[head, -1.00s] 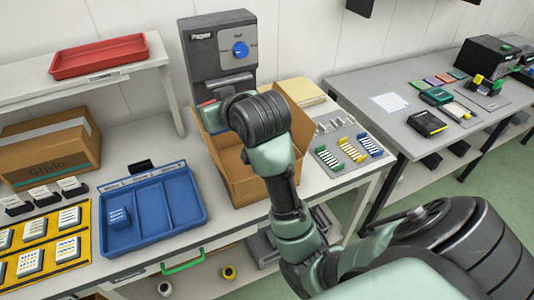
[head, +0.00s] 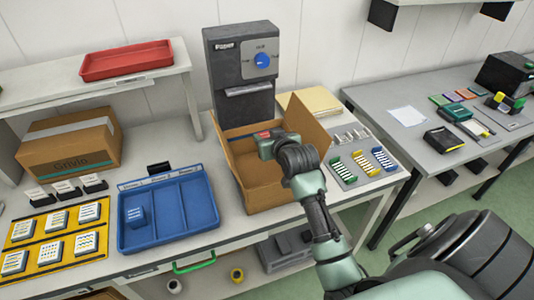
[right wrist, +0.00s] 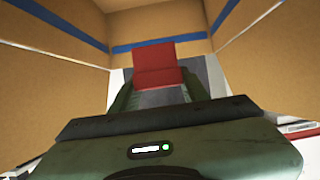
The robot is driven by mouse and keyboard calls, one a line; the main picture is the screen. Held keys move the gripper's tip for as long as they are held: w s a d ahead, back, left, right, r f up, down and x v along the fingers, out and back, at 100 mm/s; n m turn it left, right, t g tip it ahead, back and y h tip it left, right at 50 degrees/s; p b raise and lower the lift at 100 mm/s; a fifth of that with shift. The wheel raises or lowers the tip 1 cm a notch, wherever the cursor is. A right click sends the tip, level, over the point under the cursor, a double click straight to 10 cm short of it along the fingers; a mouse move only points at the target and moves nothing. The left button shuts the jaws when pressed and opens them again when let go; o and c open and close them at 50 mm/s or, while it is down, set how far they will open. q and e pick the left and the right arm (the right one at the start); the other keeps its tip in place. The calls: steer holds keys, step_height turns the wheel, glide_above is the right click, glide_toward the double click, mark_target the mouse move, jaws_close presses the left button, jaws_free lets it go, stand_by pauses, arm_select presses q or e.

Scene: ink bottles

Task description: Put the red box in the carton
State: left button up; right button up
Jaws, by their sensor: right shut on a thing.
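The open brown carton (head: 262,194) stands on the table, its flaps raised. My right gripper (head: 264,143) is over the carton's opening, near its back side, and is shut on the red box. In the head view only a small part of the red box (head: 263,134) shows. In the right wrist view the red box (right wrist: 155,64) sits between the two fingers (right wrist: 158,92), with the carton's walls (right wrist: 255,60) around it. I cannot tell how far the box is above the carton's floor. My left gripper is not in view.
A grey machine with a blue knob (head: 240,75) stands right behind the carton. A blue tray (head: 130,242) is to its left, and a grey board with coloured racks (head: 362,164) to its right. A closed carton (head: 70,145) stands farther left.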

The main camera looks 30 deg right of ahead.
step_height(320, 180, down, 7)
stand_by(0.4)
steer(key=shift+f, duration=0.2)
